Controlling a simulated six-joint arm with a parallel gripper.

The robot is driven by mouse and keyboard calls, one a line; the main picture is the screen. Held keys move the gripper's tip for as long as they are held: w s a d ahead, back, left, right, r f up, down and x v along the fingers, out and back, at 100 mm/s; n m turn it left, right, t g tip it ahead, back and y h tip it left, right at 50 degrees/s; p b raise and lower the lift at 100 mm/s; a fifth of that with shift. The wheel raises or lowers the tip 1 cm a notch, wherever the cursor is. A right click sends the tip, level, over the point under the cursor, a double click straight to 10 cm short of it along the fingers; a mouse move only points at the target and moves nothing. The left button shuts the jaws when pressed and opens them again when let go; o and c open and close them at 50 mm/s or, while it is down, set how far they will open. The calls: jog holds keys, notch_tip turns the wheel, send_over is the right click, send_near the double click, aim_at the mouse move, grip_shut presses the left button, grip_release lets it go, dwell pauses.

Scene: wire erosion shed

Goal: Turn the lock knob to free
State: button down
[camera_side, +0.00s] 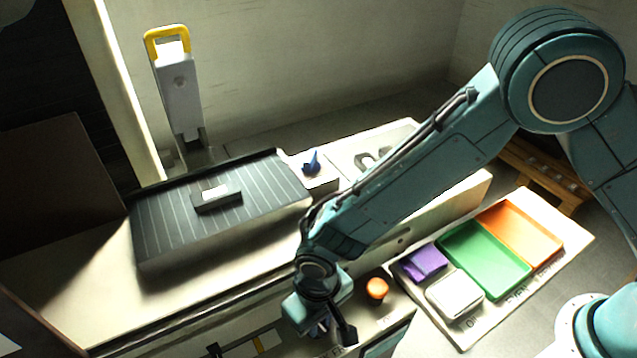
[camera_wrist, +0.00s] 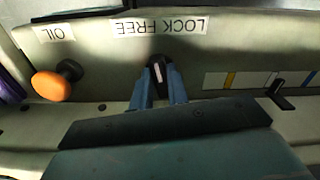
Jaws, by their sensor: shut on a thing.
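The lock knob (camera_wrist: 157,72) is a small black knob with a white line, on the pale front panel in the wrist view. The white line stands nearly upright in the picture, its top leaning slightly left. The label LOCK FREE (camera_wrist: 160,26) appears upside down above the knob, with FREE to the left and LOCK to the right. The two blue fingers of my gripper (camera_wrist: 160,80) are shut on the knob, one on each side. In the side view my gripper (camera_side: 322,328) is low at the panel and the knob is hidden behind it.
An orange knob (camera_side: 376,290) sticks out beside my gripper; in the wrist view an OIL label is near it. A scale with a black pointer (camera_wrist: 278,97) is on the other side. Green (camera_side: 484,259) and orange (camera_side: 520,235) trays lie at right. A dark ribbed block (camera_side: 220,215) sits on the bench.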

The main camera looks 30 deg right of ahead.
jog(key=n, duration=0.5)
jog(key=shift+d, duration=0.1)
jog(key=shift+n, duration=0.3)
jog(key=c, duration=1.4)
grip_release()
jog(key=shift+o, duration=0.2)
notch_tip(320, 180, up, 14)
jog(key=shift+f, duration=0.1)
